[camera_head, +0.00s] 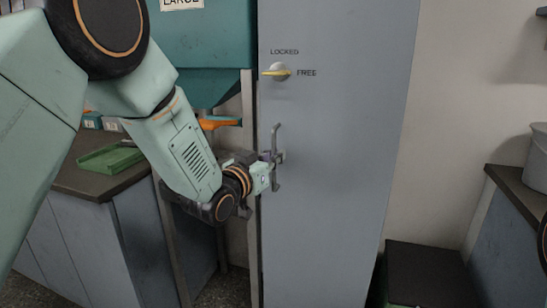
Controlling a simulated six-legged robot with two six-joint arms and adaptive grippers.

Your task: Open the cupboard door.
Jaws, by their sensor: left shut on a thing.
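The grey cupboard door (335,190) stands in the middle of the head view and appears closed. Its upright bar handle (276,140) is near the door's left edge. My left gripper (272,172) is shut on the handle, around its middle. Above the handle is a round lock knob (278,72) with a yellow lever. The lever lies level, in line with the word FREE; LOCKED is printed above it. My right gripper is not in view.
A counter (85,180) with a green tray (111,158) stands at the left. A teal hopper (205,45) with an orange handle (220,122) is behind my left arm. A dark box (430,272) sits low on the right, near a counter with a grey bucket (538,160).

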